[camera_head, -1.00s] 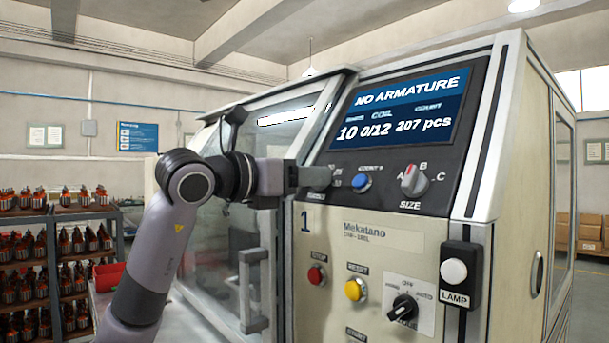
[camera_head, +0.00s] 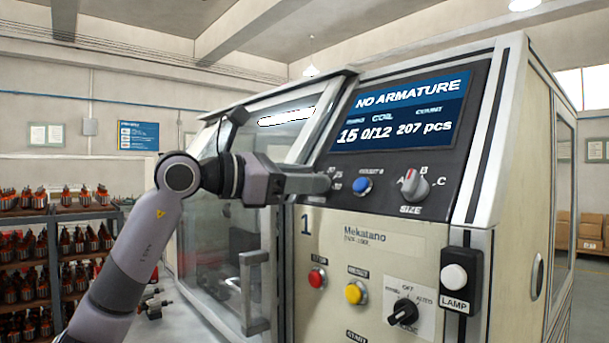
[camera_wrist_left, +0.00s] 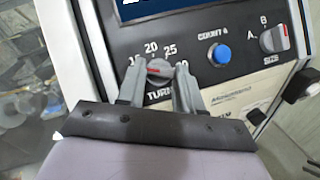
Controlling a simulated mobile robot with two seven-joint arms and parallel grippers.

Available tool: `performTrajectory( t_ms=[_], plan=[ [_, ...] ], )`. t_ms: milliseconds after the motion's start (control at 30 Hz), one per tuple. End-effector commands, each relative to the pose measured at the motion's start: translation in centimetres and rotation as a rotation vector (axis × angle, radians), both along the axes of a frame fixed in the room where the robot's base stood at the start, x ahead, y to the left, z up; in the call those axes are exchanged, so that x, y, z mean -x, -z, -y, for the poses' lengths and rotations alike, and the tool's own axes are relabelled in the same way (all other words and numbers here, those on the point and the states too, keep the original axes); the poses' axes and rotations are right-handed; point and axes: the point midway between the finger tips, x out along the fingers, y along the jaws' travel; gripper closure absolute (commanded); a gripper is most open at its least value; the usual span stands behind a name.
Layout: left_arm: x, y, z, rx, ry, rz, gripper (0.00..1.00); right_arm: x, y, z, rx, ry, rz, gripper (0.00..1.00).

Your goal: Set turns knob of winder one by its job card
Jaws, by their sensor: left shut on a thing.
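The turns knob (camera_wrist_left: 159,70) is a grey dial with a red mark, seen in the left wrist view between the two fingers of my left gripper (camera_wrist_left: 156,78). The numbers 15, 20, 25 and a partly hidden 30 ring it. In the head view my left gripper (camera_head: 322,183) reaches in from the left and covers the knob. It is shut on the knob. The display (camera_head: 400,112) of winder one (camera_head: 385,260) reads "NO ARMATURE", turns 15, coil 0/12, 207 pcs. No readable job card shows. My right gripper is not in view.
Right of the knob are the blue count button (camera_head: 361,186) and the size knob (camera_head: 414,186). Below are red (camera_head: 317,277) and yellow (camera_head: 354,292) buttons, a black selector (camera_head: 403,312) and a lamp box (camera_head: 461,278). A rack (camera_head: 50,218) of armatures stands at left.

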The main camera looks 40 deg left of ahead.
Motion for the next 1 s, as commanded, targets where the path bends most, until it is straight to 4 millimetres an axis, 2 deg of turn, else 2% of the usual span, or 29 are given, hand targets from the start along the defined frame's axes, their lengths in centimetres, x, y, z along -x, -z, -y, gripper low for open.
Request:
performTrajectory(
  t_ms=[100, 400, 1000],
  plan=[
    [-0.1, -0.4, -0.3, -0.086, 0.062, 0.006, 0.95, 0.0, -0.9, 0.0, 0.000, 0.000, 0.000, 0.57],
    [-0.2, -0.6, -0.5, -0.318, 0.227, 0.030, 0.95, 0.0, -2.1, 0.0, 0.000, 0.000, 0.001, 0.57],
    [-0.5, -1.0, -0.6, -0.756, 0.534, 0.070, 0.95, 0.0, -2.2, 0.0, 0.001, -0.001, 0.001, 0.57]
  ],
)
